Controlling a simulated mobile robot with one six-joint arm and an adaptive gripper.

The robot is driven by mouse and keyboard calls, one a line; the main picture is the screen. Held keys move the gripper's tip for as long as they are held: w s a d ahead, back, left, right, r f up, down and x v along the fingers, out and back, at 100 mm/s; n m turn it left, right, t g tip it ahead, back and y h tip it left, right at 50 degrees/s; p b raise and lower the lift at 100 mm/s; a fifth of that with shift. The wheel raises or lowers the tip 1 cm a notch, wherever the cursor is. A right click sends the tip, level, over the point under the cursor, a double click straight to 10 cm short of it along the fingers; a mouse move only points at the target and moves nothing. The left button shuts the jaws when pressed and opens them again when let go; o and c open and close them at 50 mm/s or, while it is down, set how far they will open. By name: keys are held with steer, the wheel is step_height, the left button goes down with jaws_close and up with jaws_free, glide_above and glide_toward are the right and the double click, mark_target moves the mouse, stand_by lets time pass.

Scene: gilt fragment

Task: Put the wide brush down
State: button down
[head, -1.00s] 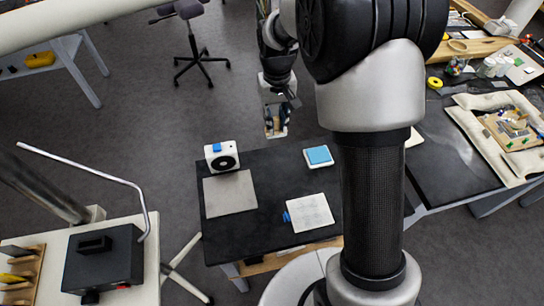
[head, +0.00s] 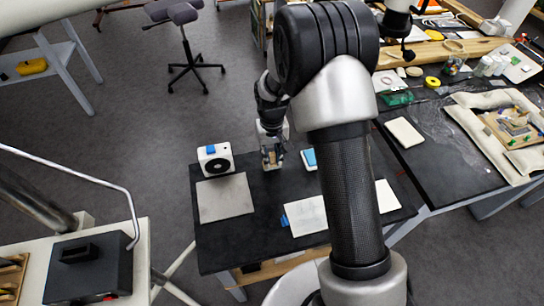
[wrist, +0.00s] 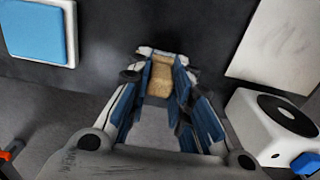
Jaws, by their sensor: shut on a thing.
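My gripper (head: 271,150) is over the back part of the black table (head: 220,240), between the white fan box (head: 226,156) and the blue-topped pad (head: 308,158). In the wrist view my gripper (wrist: 160,85) is shut on the wide brush (wrist: 161,76), a tan block between the blue finger pads. The brush also shows small in the head view (head: 272,160). Much of it is hidden by the fingers. I cannot tell whether it touches the tabletop.
A grey square sheet (head: 224,198) lies in front of the fan box. A white sheet (head: 305,216) lies nearer, partly hidden by my arm. The blue-topped pad shows top left in the wrist view (wrist: 38,27). Dark tabletop between these is bare.

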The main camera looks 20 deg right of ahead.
steer(key=shift+r, duration=0.1)
steer(key=c, duration=1.4)
jaws_free()
steer(key=shift+c, duration=0.2)
step_height(320, 180, up, 12)
steer(key=p, duration=0.3)
step_height(320, 180, up, 9)
steer(key=t, duration=0.1)
glide_above(272, 154)
steer(key=s, duration=0.5)
steer(key=s+r+t, duration=0.1)
steer(key=s+r, duration=0.3)
steer(key=s, duration=0.7)
steer(key=s+r+t, duration=0.2)
steer(key=s+r, duration=0.3)
steer(key=s, duration=0.7)
steer(key=shift+r+t, duration=0.3)
